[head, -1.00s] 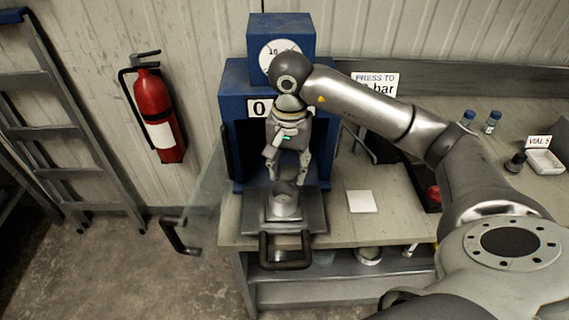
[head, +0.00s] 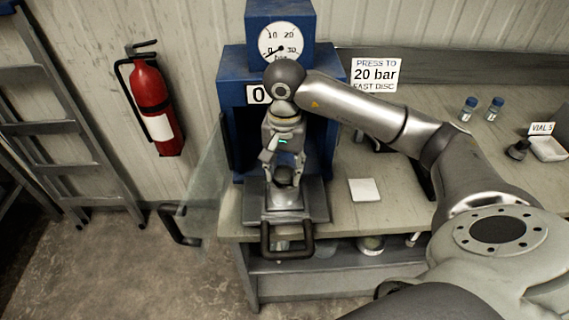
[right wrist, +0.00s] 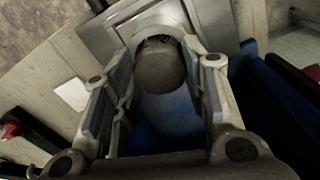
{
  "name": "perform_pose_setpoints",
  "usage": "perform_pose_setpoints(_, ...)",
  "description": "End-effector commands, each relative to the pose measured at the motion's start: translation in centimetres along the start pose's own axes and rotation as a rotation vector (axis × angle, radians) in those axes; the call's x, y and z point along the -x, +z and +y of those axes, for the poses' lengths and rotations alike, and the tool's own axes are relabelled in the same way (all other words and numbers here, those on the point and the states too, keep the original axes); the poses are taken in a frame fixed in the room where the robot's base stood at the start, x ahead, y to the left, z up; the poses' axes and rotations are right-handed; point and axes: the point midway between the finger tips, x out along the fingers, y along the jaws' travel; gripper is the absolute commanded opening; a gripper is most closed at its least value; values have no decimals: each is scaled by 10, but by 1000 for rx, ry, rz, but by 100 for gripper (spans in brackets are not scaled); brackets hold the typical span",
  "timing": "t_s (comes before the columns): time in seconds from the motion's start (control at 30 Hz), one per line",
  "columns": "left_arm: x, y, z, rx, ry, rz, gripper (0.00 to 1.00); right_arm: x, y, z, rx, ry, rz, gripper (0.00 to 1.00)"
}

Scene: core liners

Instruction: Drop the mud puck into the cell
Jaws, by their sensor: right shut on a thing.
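The mud puck (right wrist: 160,68) is a dull grey-brown round piece between the fingers of my right gripper (right wrist: 162,60) in the right wrist view. In the head view the right gripper (head: 285,181) points down in front of the blue press, shut on the dark puck (head: 284,176). The cell (head: 284,202) is a short metal cylinder standing on the press's pulled-out plate, directly under the puck. The gripper hides the cell's mouth, so I cannot tell whether the puck is partly inside. My left gripper is not in view.
The plate (head: 312,212) has a dark handle (head: 287,243) at its front. The blue press (head: 236,96) with its gauge stands behind. A clear open door (head: 205,185) is at the left.

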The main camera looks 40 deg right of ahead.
Motion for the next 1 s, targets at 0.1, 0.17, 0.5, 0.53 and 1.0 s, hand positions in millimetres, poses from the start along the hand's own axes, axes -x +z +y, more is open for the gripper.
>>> perform_pose_setpoints(0.1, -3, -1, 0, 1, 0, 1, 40, -6, 0, 0, 0, 0, 0, 17)
perform_pose_setpoints(0.17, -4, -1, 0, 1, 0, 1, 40, -6, 0, 0, 0, 0, 0, 17)
perform_pose_setpoints(0.5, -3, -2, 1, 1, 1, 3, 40, -6, 0, 0, 0, 0, 0, 52)
perform_pose_setpoints(0.53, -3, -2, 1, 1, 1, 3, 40, -6, 0, 0, 0, 0, 0, 56)
perform_pose_setpoints(1.0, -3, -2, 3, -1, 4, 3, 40, -1, 0, 0, 0, -1, 1, 66)
